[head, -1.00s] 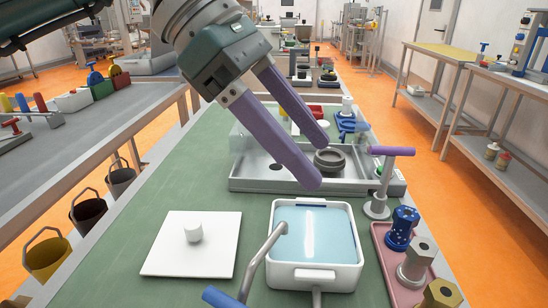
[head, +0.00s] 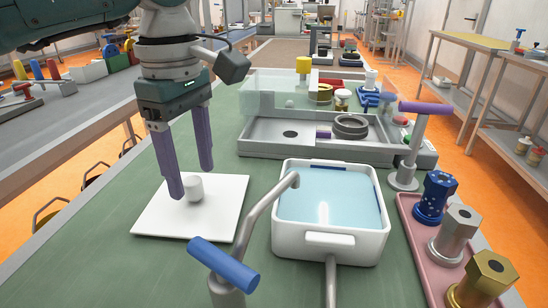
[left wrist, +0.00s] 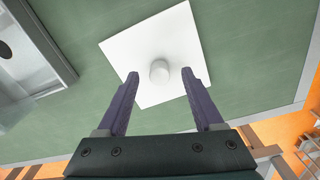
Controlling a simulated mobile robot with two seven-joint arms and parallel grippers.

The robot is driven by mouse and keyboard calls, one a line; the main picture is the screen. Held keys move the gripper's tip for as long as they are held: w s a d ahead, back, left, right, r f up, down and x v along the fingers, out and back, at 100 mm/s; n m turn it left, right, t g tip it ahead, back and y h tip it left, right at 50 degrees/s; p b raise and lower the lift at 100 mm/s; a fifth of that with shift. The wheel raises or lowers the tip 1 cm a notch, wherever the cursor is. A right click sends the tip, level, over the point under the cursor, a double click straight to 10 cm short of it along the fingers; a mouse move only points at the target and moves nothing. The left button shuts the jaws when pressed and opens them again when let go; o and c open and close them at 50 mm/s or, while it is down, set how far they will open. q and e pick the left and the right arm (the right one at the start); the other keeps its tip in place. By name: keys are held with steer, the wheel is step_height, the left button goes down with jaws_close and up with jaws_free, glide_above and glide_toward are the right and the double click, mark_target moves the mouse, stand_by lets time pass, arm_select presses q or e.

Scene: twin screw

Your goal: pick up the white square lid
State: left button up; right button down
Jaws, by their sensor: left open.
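The white square lid (head: 222,220) lies flat on the green bench top, left of the white basin. In the head view one fingertip shows just beside the knob. In the left wrist view the lid (left wrist: 137,45) lies beyond the fingertips (left wrist: 160,76), and the knob (left wrist: 159,71) sits between them in the picture. I cannot tell whether the fingers are down at knob height. My right gripper does not show.
A white basin (head: 332,247) of light-blue liquid stands right of the lid. A blue-handled lever (head: 222,264) rises in front. A grey tray (head: 290,151) lies behind. A pink tray (head: 413,231) with large bolts is at right. Bare green bench (head: 150,280) lies in front of the lid.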

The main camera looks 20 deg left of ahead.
arm_select(q)
steer(key=shift+f, duration=0.8)
jaws_close()
stand_by(0.8)
